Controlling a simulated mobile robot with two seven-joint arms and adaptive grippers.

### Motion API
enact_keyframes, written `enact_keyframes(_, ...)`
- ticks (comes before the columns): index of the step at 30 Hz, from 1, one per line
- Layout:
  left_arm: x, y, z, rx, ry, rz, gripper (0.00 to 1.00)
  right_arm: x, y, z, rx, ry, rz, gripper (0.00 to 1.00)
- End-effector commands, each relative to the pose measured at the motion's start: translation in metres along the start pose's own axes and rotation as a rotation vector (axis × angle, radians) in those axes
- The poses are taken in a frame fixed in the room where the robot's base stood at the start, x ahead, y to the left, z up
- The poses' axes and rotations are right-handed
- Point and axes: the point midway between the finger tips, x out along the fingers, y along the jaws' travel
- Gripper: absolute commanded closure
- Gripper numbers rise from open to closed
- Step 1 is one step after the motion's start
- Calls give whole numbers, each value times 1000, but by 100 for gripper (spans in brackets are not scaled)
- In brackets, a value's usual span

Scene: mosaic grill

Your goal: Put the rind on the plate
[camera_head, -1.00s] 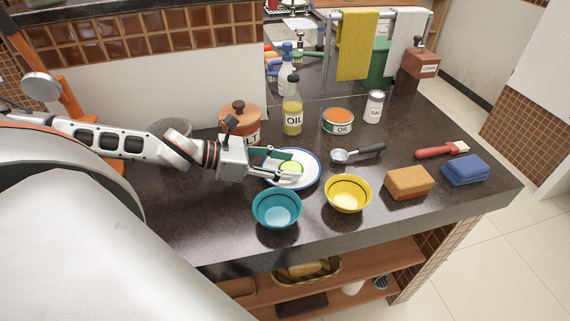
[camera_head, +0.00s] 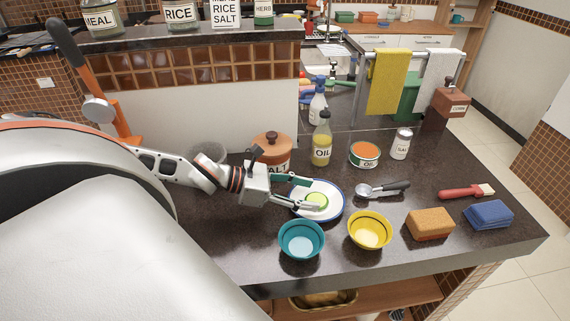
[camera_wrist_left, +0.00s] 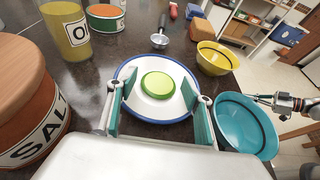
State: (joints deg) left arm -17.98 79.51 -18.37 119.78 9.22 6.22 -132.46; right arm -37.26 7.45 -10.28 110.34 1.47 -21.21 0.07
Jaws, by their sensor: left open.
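The rind is a flat, pale green disc with a brighter green rim (camera_head: 317,200). It lies on the white, blue-rimmed plate (camera_head: 335,211), near its middle. In the left wrist view the rind (camera_wrist_left: 158,85) lies flat on the plate (camera_wrist_left: 160,114). My left gripper (camera_head: 314,195) is open over the plate's near-left side. Its two fingers (camera_wrist_left: 157,92) stand apart on either side of the rind, with gaps between them and it. What seems to be my right gripper (camera_wrist_left: 270,100) shows at the right edge of the left wrist view, too small to read.
A teal bowl (camera_head: 301,239) and a yellow bowl (camera_head: 369,231) stand in front of the plate. A salt pot (camera_head: 272,148) and an oil bottle (camera_head: 321,140) stand behind. A scoop (camera_head: 380,189) and an orange sponge (camera_head: 430,224) are to the right.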

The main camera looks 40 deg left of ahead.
Motion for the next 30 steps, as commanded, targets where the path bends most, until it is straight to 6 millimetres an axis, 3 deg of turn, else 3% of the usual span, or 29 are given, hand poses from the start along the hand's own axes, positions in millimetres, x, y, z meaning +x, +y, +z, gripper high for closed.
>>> enact_keyframes(4,-8,-2,-2,-6,9,-1,49,-12,3,-2,3,-29,3,100)
enact_keyframes(9,-14,-2,-7,-7,8,0,49,-9,3,5,11,-31,9,100)
enact_keyframes(30,-43,-2,-6,-7,6,-1,49,-8,0,0,8,-21,1,100)
